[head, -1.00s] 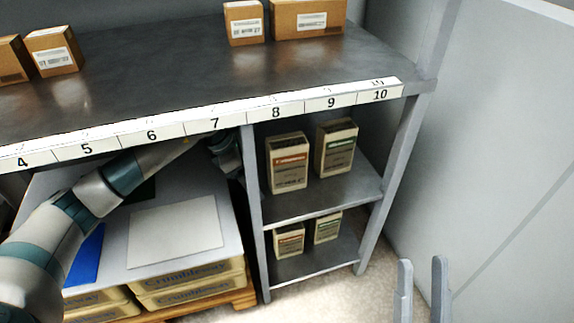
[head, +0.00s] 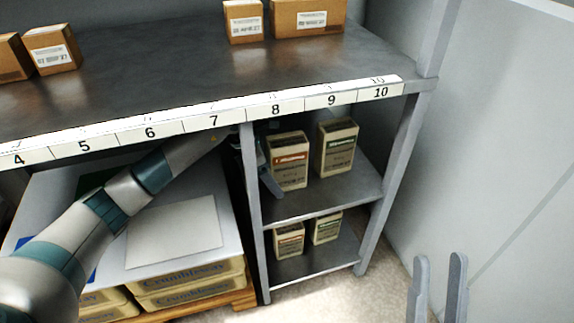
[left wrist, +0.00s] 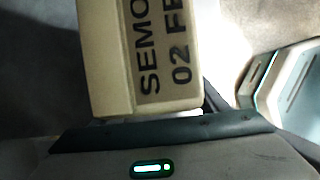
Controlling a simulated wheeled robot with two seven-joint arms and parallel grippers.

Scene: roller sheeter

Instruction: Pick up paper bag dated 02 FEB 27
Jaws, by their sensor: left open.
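A paper bag with an orange-red label band (head: 289,163) stands upright on the upper shelf, behind the post at left. In the left wrist view a bag (left wrist: 105,60) fills the top centre, close up, with the partial text "SEMO" and "02 FE"; the rest of the date is cut off. My left gripper (head: 268,172) is open beside the left side of the orange-banded bag, partly hidden by the post. One finger shows; contact cannot be told. My right gripper (head: 438,287) is open and empty at the lower right.
Two more bags, orange (head: 289,240) and green (head: 327,228), stand on the lower shelf. The numbered metal top (head: 150,85) overhangs them and holds cartons. A post (head: 254,200) stands at left.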

